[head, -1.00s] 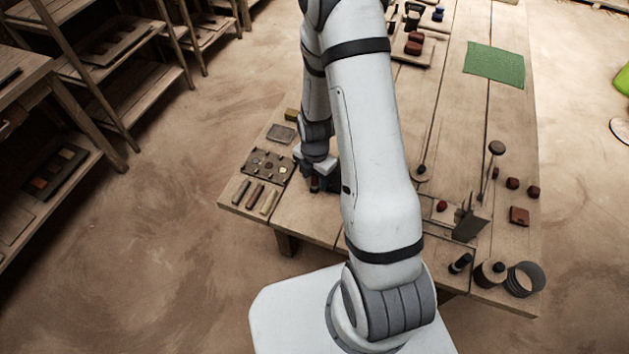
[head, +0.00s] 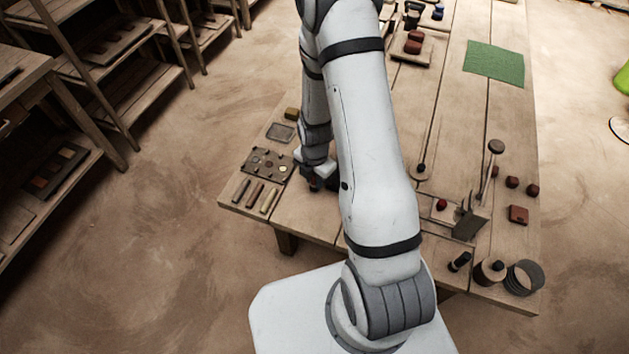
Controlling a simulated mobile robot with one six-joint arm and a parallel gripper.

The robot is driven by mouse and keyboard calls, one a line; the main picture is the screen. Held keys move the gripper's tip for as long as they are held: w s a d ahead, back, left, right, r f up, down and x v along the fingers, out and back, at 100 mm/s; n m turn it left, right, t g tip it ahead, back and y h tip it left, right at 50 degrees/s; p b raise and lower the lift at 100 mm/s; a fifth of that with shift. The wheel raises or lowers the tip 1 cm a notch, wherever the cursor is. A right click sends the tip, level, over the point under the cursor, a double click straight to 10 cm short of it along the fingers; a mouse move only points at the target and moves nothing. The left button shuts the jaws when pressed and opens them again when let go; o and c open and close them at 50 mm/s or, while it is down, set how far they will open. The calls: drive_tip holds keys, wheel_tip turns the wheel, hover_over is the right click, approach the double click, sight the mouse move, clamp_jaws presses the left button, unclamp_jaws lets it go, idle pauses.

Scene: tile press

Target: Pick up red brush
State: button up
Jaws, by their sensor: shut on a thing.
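My gripper (head: 318,184) points down low over the near left part of the wooden table, just right of the dark tray. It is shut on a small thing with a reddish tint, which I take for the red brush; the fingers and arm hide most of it. Whether it touches the table I cannot tell. Three short rods, dark (head: 241,190), reddish brown (head: 254,195) and tan (head: 269,200), lie side by side left of my gripper.
A dark tray with small round pieces (head: 267,164) lies left of my gripper. A grey plate (head: 281,132) and a yellowish block (head: 292,113) sit behind it. A green mat (head: 494,64) lies far right. Tools and red blocks (head: 518,214) stand at the right. Shelves are at the left.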

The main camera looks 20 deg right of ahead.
drive_tip(key=shift+r, duration=0.1)
clamp_jaws()
wheel_tip(320, 180, up, 10)
drive_tip(key=shift+f+b, duration=0.1)
drive_tip(key=shift+b, duration=0.3)
idle(0.6)
